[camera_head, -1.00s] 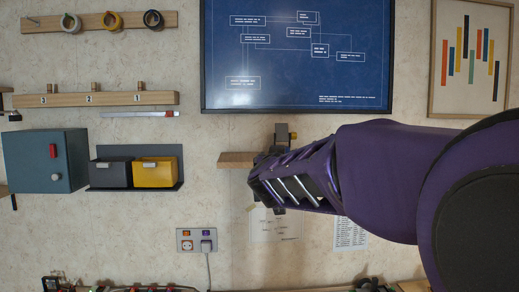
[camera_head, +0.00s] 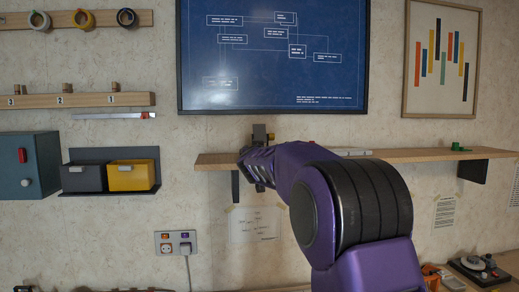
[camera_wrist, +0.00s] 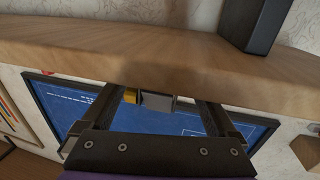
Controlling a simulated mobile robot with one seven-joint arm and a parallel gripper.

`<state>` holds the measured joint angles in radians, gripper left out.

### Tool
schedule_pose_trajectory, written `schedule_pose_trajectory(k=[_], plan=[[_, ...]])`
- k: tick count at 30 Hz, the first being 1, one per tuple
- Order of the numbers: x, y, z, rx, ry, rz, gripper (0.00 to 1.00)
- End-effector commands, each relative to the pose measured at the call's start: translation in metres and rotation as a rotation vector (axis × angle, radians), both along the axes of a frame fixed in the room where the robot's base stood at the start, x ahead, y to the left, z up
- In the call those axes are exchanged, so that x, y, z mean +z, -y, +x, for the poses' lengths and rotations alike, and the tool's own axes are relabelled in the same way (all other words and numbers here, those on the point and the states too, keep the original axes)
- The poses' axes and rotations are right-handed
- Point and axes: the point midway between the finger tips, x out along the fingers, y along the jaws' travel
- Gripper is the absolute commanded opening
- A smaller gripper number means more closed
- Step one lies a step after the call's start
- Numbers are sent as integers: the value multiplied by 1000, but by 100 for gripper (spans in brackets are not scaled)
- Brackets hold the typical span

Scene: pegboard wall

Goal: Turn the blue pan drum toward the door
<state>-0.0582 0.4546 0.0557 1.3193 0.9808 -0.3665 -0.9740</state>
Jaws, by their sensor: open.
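I cannot make out a blue pan drum or a room door in either view. My gripper (camera_head: 257,165) is in front of the left part of the wooden shelf (camera_head: 425,155), near its front edge. In the wrist view, which looks upside down, its two fingers (camera_wrist: 155,108) are apart, with nothing visibly gripped. A small grey block (camera_head: 259,133) stands at the shelf above my gripper. It appears between the fingers in the wrist view (camera_wrist: 158,101), beside a yellow piece (camera_wrist: 130,96). I cannot tell whether the fingers touch anything.
A framed blueprint (camera_head: 272,55) hangs above the shelf. A dark bracket (camera_wrist: 255,22) supports the shelf near my gripper. At left are a blue-grey cabinet (camera_head: 25,165), a grey bin (camera_head: 84,178) and a yellow bin (camera_head: 133,176). A green item (camera_head: 459,147) lies on the shelf's right.

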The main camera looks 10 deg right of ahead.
Motion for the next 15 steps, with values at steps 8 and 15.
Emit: schedule_pose_trajectory(k=[8, 15], plan=[[0, 0, 1, 0, 0, 0, 92], [0, 0, 1, 0, 0, 0, 49]])
